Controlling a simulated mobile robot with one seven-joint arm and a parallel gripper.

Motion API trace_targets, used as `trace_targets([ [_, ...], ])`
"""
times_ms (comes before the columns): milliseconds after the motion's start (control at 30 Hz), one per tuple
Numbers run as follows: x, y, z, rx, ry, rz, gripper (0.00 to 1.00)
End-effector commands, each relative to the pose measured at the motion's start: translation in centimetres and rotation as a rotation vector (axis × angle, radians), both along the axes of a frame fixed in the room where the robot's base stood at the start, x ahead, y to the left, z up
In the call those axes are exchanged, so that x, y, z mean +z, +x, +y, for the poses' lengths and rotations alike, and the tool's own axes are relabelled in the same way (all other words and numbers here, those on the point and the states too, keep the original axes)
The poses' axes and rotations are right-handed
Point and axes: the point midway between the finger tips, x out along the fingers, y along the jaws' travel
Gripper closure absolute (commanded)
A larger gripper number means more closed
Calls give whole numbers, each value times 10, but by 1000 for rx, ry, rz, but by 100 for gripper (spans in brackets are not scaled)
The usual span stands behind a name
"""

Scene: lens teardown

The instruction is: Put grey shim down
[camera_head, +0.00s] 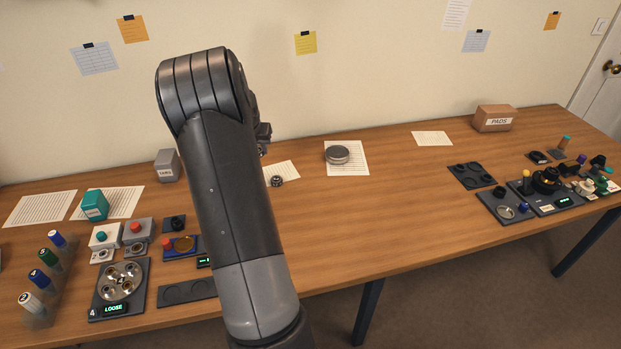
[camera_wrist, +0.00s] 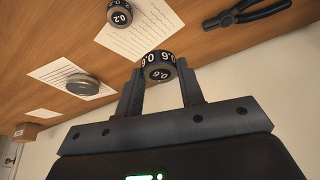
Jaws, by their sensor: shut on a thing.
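My gripper (camera_wrist: 160,88) is shut on a dark grey round shim (camera_wrist: 158,66) marked 0.6, seen in the wrist view. The shim sits between the fingertips, apparently above the table; its exact height is hard to tell. In the head view my arm hides the shim and most of the gripper. A second small dark round piece (camera_wrist: 119,15), marked 0.2, lies on a paper sheet (camera_wrist: 150,35) in the wrist view. What looks like the same piece (camera_head: 277,181) shows just right of my arm in the head view.
A round grey metal tin (camera_head: 337,154) rests on another sheet (camera_head: 352,170). Black pliers (camera_wrist: 247,13) lie beyond the gripper. A grey box (camera_head: 167,166), stations with knobs (camera_head: 122,285) and pens stand left. A PADS box (camera_head: 494,119) and dark trays (camera_head: 472,176) are right.

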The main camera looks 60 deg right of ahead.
Motion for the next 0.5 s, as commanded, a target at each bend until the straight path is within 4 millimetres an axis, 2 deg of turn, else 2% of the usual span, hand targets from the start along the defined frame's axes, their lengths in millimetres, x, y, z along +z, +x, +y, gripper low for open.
trace_targets([
  [33,1,-26,-17,-49,-1,-2,88],
  [100,1,-60,-36,-113,0,-2,88],
  [300,1,-155,-77,-287,1,-6,88],
  [400,1,-195,-88,-356,1,-7,88],
  [500,0,-224,-95,-408,2,-9,88],
])
